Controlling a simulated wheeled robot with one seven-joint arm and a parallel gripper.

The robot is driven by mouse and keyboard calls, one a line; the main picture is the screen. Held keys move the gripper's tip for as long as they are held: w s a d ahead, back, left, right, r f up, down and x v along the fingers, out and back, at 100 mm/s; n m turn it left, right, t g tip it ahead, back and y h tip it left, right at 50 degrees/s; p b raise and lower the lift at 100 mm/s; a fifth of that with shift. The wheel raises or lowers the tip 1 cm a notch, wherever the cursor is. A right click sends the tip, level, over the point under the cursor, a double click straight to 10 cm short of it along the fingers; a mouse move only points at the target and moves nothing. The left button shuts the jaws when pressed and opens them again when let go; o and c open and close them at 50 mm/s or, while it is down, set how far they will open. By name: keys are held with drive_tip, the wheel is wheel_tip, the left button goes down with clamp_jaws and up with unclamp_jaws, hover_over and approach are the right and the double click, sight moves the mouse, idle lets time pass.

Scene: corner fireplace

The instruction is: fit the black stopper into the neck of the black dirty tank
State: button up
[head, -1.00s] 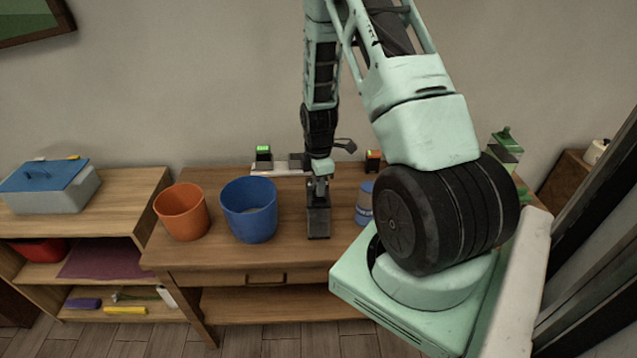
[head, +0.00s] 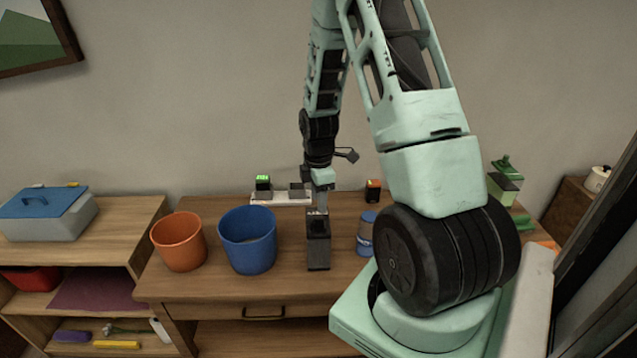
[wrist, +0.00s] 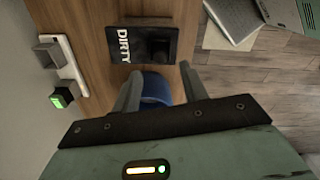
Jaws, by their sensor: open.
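The black dirty tank (head: 318,254) stands upright on the wooden table, with white DIRTY lettering in the wrist view (wrist: 122,44). A dark raised piece (wrist: 160,46) sits at its neck. It is black on black, so I cannot tell whether it is the stopper seated there or the bare neck. No separate black stopper shows elsewhere. My gripper (head: 319,203) points down just above the tank. In the wrist view my gripper (wrist: 160,71) has its two fingers apart, with nothing held between them.
A blue bucket (head: 248,250) and an orange bucket (head: 179,245) stand left of the tank. A blue container (head: 365,238) is close on its right. A white strip (head: 281,200) with a green-lit block (head: 263,185) lies behind. The table front is clear.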

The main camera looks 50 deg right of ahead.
sight(318, 217)
wheel_tip(318, 217, up, 6)
drive_tip(key=r+b, duration=0.1)
drive_tip(key=a+r+m, duration=0.1)
drive_tip(key=a+r, duration=0.1)
drive_tip(key=a, duration=1)
drive_tip(key=a+r, duration=0.3)
drive_tip(key=a, duration=0.9)
drive_tip(key=s+a+r+m, duration=0.2)
drive_tip(key=s+a+r, duration=0.1)
drive_tip(key=s+a, duration=1.3)
drive_tip(key=shift+s+a+y, duration=0.3)
drive_tip(key=shift+s+a, duration=0.05)
drive_tip(key=shift+s, duration=0.2)
wheel_tip(318, 217, down, 4)
drive_tip(key=b, duration=0.3)
drive_tip(key=shift+r+b, duration=0.15)
drive_tip(key=shift+b, duration=0.2)
